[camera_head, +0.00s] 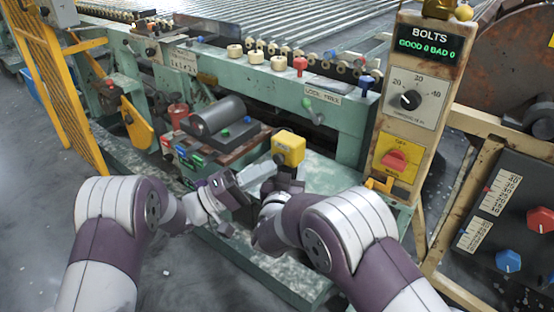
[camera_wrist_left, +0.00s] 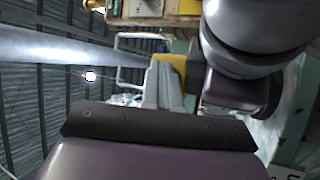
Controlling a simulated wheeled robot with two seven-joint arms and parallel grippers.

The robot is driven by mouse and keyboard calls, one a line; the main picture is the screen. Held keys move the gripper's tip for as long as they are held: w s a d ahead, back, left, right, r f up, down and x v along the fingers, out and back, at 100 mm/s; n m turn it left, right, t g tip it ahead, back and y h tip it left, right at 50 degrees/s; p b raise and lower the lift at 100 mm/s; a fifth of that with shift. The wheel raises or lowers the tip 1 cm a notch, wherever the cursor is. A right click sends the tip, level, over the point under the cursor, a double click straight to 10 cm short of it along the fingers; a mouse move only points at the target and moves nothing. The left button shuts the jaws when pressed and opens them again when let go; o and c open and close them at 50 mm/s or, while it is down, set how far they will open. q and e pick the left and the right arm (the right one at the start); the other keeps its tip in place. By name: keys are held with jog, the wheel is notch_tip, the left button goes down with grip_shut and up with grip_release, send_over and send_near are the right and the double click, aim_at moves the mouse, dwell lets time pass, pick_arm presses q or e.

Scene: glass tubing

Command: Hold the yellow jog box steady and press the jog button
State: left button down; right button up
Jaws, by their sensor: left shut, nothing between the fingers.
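The yellow jog box (camera_head: 288,148) is upright near the middle of the head view, above the green machine bed. My right gripper (camera_head: 285,176) is directly under it and appears shut on its lower part. My left gripper (camera_head: 262,170) is shut and empty, its grey fingers pointing at the box from the lower left. In the left wrist view, the left gripper's fingertips (camera_wrist_left: 168,72) overlap the yellow jog box (camera_wrist_left: 176,62). I cannot tell whether they touch it. The jog button is not distinguishable in either view.
A green machine bench (camera_head: 335,180) lies behind and below my grippers. A control post with a BOLTS display (camera_head: 428,42) and red switch (camera_head: 394,160) stands to the right.

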pick_arm(q)
jog(key=s+a, duration=0.1)
jog(key=s, duration=0.1)
jog(key=s+a, duration=0.2)
dwell(0.5)
dwell(1.4)
pick_arm(e)
jog(key=o, duration=1.4)
